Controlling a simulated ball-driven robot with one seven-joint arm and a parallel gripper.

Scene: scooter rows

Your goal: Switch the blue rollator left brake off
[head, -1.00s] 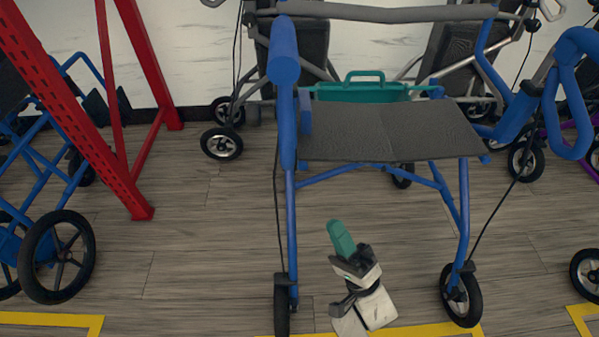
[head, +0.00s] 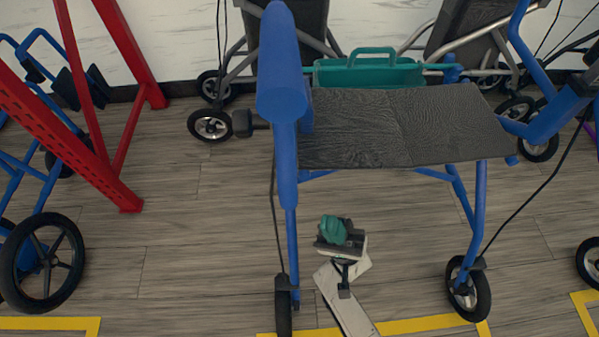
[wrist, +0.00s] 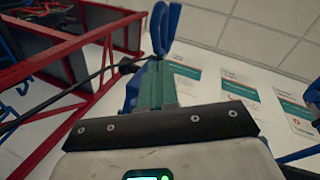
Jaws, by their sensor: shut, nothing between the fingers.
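The blue rollator fills the middle of the head view, with a dark seat (head: 400,125), a teal basket (head: 368,70) behind it and a thick blue upright (head: 283,90) on the left. In the wrist view a blue loop handle (wrist: 165,28) shows at the top, with a black cable to its left. My gripper (head: 333,231), with teal fingers, is low in front of the rollator, below the seat and between its front wheels, and points up. In the wrist view its fingers (wrist: 157,85) are together with nothing between them. I cannot tell the brake lever's position.
A red rack frame (head: 100,165) stands at the left, beside another blue walker with a large black wheel (head: 42,262). Grey walkers stand behind. Yellow floor lines (head: 410,325) run along the front. The wood floor left of the rollator is clear.

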